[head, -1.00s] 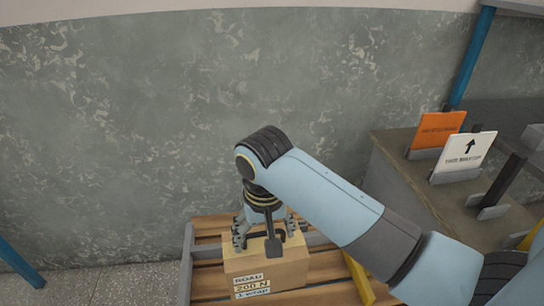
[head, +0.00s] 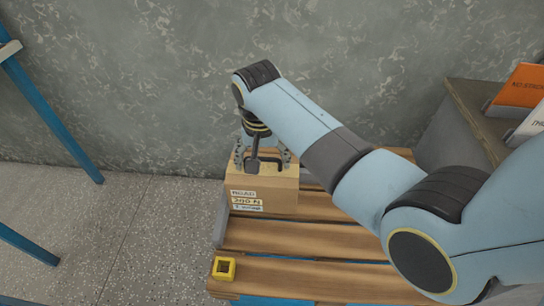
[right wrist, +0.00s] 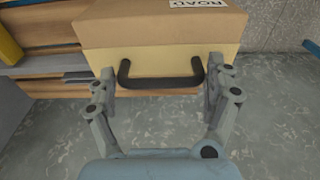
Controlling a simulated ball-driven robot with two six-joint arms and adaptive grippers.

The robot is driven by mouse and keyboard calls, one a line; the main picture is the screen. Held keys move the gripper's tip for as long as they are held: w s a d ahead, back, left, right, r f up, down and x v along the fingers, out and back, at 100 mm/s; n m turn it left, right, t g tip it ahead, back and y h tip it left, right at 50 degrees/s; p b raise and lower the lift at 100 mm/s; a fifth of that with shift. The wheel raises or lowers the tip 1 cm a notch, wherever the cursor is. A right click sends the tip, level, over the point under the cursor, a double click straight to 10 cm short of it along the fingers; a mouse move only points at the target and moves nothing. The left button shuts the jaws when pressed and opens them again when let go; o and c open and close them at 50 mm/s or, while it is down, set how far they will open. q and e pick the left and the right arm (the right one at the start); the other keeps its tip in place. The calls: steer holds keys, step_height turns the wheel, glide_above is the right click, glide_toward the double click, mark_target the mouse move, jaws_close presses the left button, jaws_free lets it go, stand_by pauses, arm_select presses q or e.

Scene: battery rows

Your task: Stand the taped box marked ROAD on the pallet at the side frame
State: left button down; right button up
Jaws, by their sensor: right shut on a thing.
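The taped box marked ROAD (head: 278,195) is a tan carton with a dark handle on top and white labels on its near face. It is upright at the back left corner of the wooden pallet (head: 300,238), close beside the grey side frame (head: 219,228). I cannot tell whether its underside touches the boards. My right gripper (head: 262,165) comes down over its top and is shut on it at the handle. The right wrist view shows the box (right wrist: 160,30) and the dark handle (right wrist: 160,82) between my fingers (right wrist: 160,90). My left gripper is out of view.
A small yellow block (head: 224,268) sits at the pallet's near left corner. Blue posts (head: 50,115) stand at the left, with bare speckled floor between. A marbled wall (head: 180,90) is behind. A counter with an orange sign (head: 520,85) is at the right.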

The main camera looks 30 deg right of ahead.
mark_target(264, 170)
steer(key=shift+f+b, duration=0.55)
steer(key=shift+f, duration=1.35)
steer(key=o, duration=1.5)
steer(key=shift+s, duration=0.1)
step_height(264, 170, up, 12)
steer(key=s+p, duration=0.1)
steer(key=p, duration=0.2)
steer(key=shift+a, duration=0.45)
